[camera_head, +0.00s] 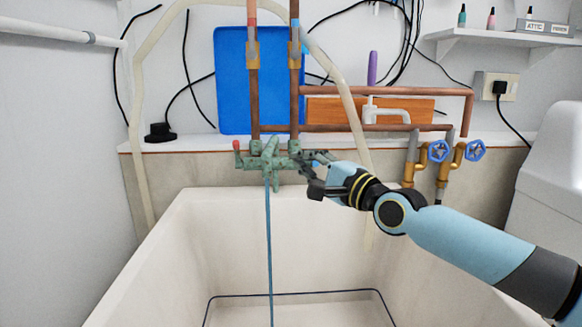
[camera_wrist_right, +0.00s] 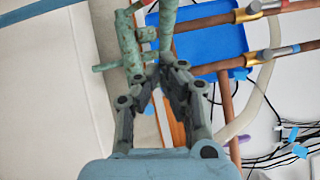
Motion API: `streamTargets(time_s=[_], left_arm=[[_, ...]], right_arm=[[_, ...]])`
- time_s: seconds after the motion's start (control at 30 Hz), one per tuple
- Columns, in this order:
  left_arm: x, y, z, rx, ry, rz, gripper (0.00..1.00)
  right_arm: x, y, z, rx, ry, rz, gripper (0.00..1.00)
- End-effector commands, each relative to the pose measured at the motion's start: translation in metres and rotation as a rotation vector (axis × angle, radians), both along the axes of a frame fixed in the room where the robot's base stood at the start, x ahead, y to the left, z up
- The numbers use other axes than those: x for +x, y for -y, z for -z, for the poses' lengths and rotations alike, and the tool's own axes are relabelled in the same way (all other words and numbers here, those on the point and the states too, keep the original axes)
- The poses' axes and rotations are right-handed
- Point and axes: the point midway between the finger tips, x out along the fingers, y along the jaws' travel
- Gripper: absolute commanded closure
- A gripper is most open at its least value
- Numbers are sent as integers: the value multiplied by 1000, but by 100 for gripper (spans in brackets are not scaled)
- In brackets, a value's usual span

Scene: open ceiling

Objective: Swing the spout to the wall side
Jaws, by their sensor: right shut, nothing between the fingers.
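The green, weathered tap (camera_head: 254,161) is mounted below two copper pipes above the basin. Its spout (camera_head: 275,180) points out over the basin, and a thin blue stream (camera_head: 269,240) drops straight down from it. My right gripper (camera_head: 308,165) is shut and empty, just right of the tap. In the wrist view its fingertips (camera_wrist_right: 165,74) are close to the tap; I cannot tell whether they touch. My left gripper is in neither view.
The pale basin (camera_head: 160,250) lies below the tap. A blue board (camera_head: 232,85) leans on the wall behind the pipes. Blue valve wheels (camera_head: 438,151) and a ledge with a purple bottle (camera_head: 372,68) are to the right.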

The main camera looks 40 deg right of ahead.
Motion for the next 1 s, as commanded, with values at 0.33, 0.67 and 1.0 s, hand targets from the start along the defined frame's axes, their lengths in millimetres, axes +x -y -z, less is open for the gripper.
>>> streamTargets(time_s=[0.33, 0.67, 1.0], left_arm=[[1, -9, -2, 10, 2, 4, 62], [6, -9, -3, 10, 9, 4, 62], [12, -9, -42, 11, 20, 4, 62]], right_arm=[[16, -22, -8, 0, 2, -1, 100], [16, -22, -9, -1, 3, 1, 100], [21, -17, -19, 10, 17, 74, 100]])
